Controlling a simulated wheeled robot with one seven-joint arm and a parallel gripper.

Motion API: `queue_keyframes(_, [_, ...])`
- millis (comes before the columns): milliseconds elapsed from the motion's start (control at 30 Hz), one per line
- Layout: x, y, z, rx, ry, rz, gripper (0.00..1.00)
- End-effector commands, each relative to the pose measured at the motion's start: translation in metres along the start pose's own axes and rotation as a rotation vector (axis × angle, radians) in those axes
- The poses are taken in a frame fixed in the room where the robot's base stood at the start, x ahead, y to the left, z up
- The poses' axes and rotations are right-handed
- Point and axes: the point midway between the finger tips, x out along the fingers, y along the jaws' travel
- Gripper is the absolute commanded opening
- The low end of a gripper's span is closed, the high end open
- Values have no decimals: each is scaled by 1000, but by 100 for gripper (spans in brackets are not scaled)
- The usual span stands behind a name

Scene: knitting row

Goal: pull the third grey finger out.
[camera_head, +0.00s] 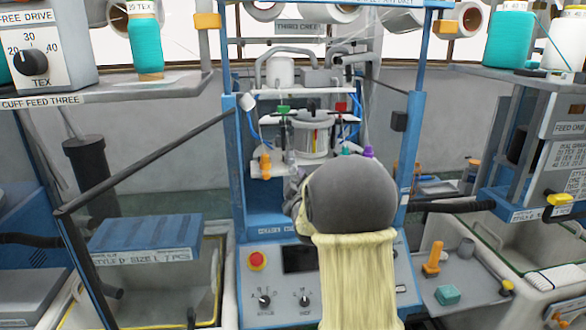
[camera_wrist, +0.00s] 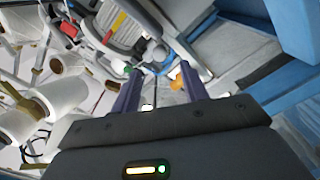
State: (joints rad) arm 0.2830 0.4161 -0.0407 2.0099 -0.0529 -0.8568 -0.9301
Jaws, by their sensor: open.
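The knitting machine (camera_head: 300,130) stands in the middle of the head view, with a ring-shaped knitting head (camera_head: 312,135) and coloured levers around it. My gripper (camera_wrist: 156,77) is open in the wrist view, its two purple-grey jaws pointing at the machine's small parts. A thin grey rod (camera_wrist: 148,98) shows between the jaws; I cannot tell whether it is the third grey finger. The jaws do not visibly hold anything. A green tip (camera_wrist: 127,70) and an orange piece (camera_wrist: 178,82) show by the jaw ends. In the head view my arm hides the jaws and the machine's lower right.
Blue frame posts (camera_head: 236,150) flank the machine. A control panel with a red button (camera_head: 257,261) lies below. A dark rail (camera_head: 150,160) slopes at left. Side tables with yarn cones (camera_head: 146,45) stand at both sides. White yarn spools (camera_wrist: 62,92) show at left in the wrist view.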

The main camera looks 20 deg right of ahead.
Motion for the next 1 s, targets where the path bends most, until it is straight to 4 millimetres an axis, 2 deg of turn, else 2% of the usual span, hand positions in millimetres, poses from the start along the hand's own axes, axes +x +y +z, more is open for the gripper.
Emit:
queue_keyframes(200, [36, 2, 0, 0, -2, -2, 44])
queue_keyframes(400, [61, 1, -1, 0, -1, -2, 44])
queue_keyframes(533, [68, 0, 0, 0, -1, -1, 44])
queue_keyframes(800, [68, -1, 0, 0, 0, -1, 44])
queue_keyframes(1000, [68, 0, 0, 0, 0, -1, 5])
